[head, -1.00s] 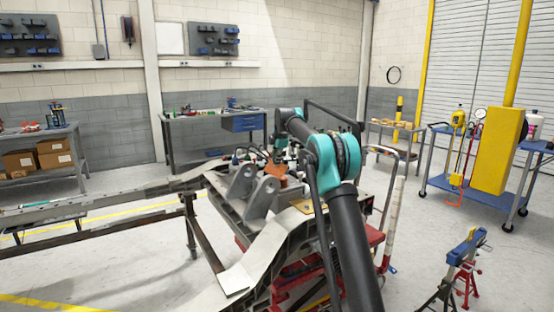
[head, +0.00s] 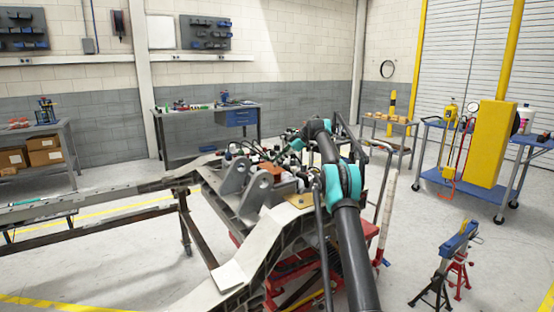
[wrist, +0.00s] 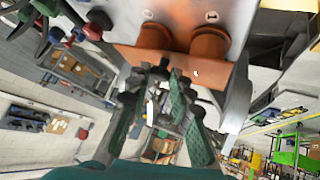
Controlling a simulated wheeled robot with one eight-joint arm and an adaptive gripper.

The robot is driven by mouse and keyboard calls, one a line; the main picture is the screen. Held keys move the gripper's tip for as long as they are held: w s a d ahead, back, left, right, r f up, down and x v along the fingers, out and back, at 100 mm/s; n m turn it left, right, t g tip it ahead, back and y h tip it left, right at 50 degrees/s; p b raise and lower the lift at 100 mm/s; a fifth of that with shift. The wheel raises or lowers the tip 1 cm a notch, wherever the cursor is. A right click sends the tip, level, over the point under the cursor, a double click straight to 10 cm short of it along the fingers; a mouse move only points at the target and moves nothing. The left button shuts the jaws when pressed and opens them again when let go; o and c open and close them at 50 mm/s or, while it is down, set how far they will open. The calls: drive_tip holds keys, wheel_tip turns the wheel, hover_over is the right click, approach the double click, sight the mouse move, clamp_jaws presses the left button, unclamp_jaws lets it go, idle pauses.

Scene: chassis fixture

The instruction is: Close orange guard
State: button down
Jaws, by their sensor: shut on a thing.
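The orange guard (wrist: 165,60) fills the top middle of the wrist view, with two rounded orange housings (wrist: 208,42) just above its lower edge. My gripper (wrist: 162,78) has its teal-padded fingers reaching up to that lower edge, and it is shut on the guard there. The exact contact is partly hidden by the dark fingertips. In the head view a small orange patch, probably the guard (head: 272,155), shows behind the grey brackets. My gripper cannot be made out clearly there among the fixture parts.
Grey upright brackets (head: 258,188) stand on the chassis frame (head: 262,232). Red and blue knobs with cables (wrist: 93,30) lie left of the guard in the wrist view.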

drive_tip(key=shift+w+d+f+y, duration=0.1)
drive_tip(key=shift+d+f+y, duration=0.05)
drive_tip(key=shift+f+y, duration=0.15)
idle(0.4)
drive_tip(key=c, duration=1.3)
unclamp_jaws()
drive_tip(key=shift+c, duration=0.2)
drive_tip(key=shift+r, duration=0.1)
drive_tip(key=shift+d+r, duration=0.2)
drive_tip(key=shift+d, duration=0.05)
drive_tip(key=s+d+r, duration=0.1)
drive_tip(key=s+d, duration=0.1)
drive_tip(key=d, duration=1.1)
drive_tip(key=shift+d+r, duration=0.2)
drive_tip(key=shift+d, duration=0.1)
drive_tip(key=shift+r, duration=0.1)
